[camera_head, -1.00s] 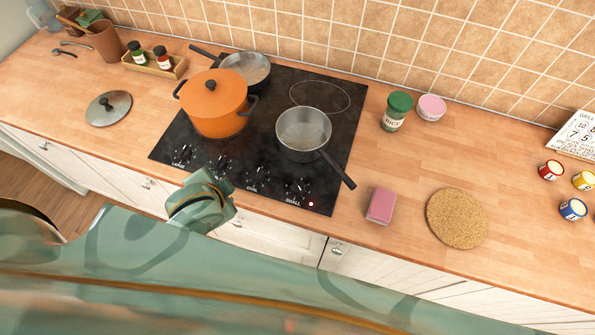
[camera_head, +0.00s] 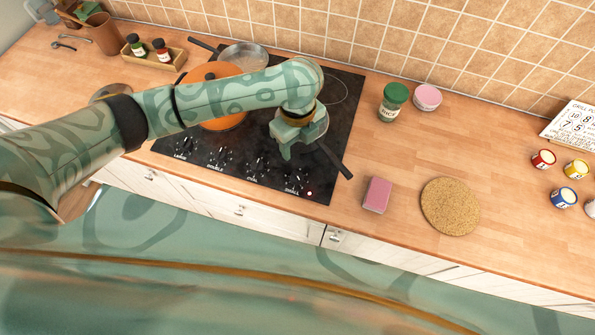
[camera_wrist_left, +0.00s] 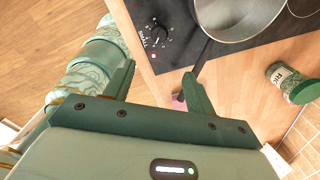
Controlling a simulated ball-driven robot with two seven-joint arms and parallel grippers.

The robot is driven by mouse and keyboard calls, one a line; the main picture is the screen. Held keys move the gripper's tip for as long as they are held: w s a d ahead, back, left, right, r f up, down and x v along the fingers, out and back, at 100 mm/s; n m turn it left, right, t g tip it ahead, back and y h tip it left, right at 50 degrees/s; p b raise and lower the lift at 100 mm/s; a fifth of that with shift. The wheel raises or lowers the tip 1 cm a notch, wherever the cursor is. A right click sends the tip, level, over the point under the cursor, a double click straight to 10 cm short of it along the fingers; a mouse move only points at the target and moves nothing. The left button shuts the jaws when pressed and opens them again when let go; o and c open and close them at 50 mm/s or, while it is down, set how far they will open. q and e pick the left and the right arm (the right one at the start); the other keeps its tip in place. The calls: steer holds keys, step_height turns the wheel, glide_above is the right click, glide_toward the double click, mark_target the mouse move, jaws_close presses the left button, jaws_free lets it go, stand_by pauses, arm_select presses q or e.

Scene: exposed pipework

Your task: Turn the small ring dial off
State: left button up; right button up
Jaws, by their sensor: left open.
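The small dial (camera_head: 291,180) is the rightmost control at the front edge of the black hob, beside the label SMALL and a lit pinkish-red spot. It also shows in the left wrist view (camera_wrist_left: 158,35), upper middle, as a dark knob with white marks around it; its exact setting is hard to read. My left gripper (camera_head: 302,148) points down over the hob's right part, behind the dial in the picture and covering much of the steel saucepan. In the left wrist view its two fingers (camera_wrist_left: 160,88) are wide apart with nothing between them touching. My right gripper is not visible.
The saucepan's black handle (camera_head: 336,163) slants towards the hob's right edge, close to my gripper. An orange pot (camera_head: 222,122) stands left, partly behind my arm. A pink sponge (camera_head: 377,195) and a cork mat (camera_head: 450,206) lie on the counter to the right.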

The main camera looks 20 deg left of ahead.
mark_target(298, 176)
arm_select(q)
step_height(298, 176, down, 16)
steer(key=b, duration=0.5)
steer(key=shift+a, duration=0.1)
steer(key=c, duration=1)
